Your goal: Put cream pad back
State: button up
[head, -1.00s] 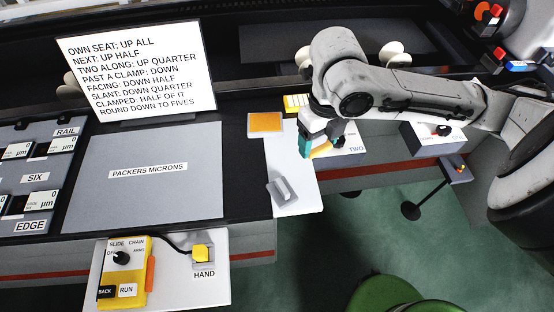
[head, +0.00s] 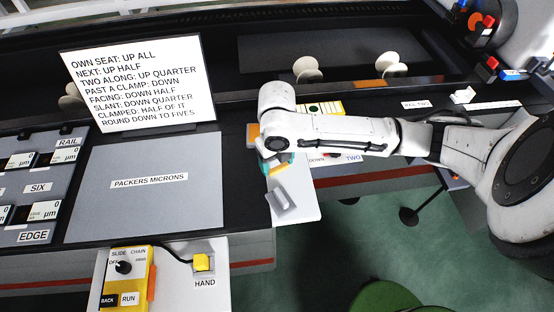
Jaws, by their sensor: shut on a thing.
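My gripper (head: 279,166) points down over the upper part of the white board, beyond the grey block. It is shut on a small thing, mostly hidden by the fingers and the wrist. A teal part (head: 291,159) and a yellowish piece (head: 279,170) show at the fingertips. The yellowish piece may be the cream pad, but I cannot tell for sure. No other cream pad is clear to see. An orange patch (head: 252,136) on the dark bench is partly covered by my arm.
The white board (head: 303,208) carries a grey block (head: 281,197) just below my gripper. A grey panel marked PACKERS MICRONS (head: 150,205) lies to the left, with gauges beyond it. A sign (head: 137,80) stands behind. A yellow control box (head: 127,275) is at the front.

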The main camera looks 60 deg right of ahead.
jog(key=shift+f, duration=0.3)
jog(key=shift+f, duration=0.15)
jog(key=o, duration=0.9)
jog(key=shift+o, duration=0.2)
notch_tip(320, 180, up, 12)
jog(key=b, duration=0.1)
jog(key=shift+r, duration=0.2)
